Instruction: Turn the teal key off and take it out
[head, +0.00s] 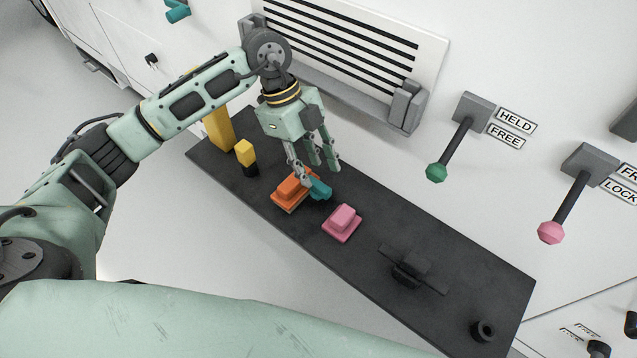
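A small teal piece (320,189) shows at the right side of an orange block (291,190) on the dark shelf. Another teal piece (177,11) sticks out from the white panel at the top left. I cannot tell from their shapes which one is the key, and no keyhole shows clearly. My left gripper (320,176) points down just above the teal piece on the shelf. Its fingers are apart, with one tip close to the orange block and the teal piece; contact is unclear. My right gripper is not in view.
The dark shelf (375,267) also carries a pink block (342,222), a yellow-topped piece (245,152), a black bracket (410,268) and a black ring (483,330). A green-knobbed lever (436,172), a pink-knobbed lever (551,232) and a slatted vent (345,45) are on the white wall.

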